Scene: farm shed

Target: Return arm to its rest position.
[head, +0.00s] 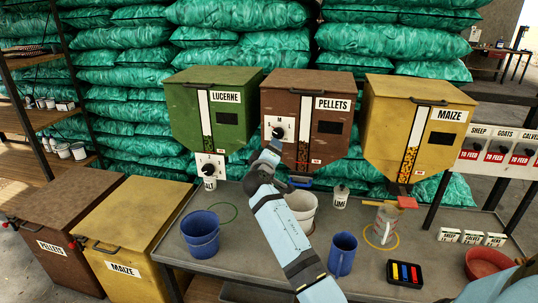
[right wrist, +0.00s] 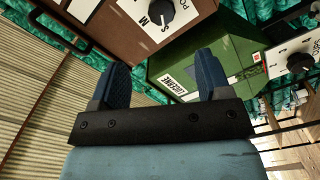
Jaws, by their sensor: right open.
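My right arm (head: 285,228) comes in from the bottom middle of the head view and reaches up to the front of the brown PELLETS hopper (head: 335,90). My right gripper (head: 274,145) is close to the hopper's white dial plate (head: 285,127). In the right wrist view my right gripper (right wrist: 165,78) is open, with two blue fingers apart and nothing between them. The black dial knob (right wrist: 160,13) lies beyond the fingertips, and I see a gap between them. The green LUCERNE hopper (right wrist: 210,60) is behind the fingers. My left gripper is not in view.
On the grey bench (head: 290,262) are a blue bucket (head: 201,235), a white bucket (head: 301,212), a blue mug (head: 342,254), a jug (head: 386,222) and a red bowl (head: 487,264). The yellow MAIZE hopper (head: 418,120) stands right; storage bins (head: 135,235) stand left.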

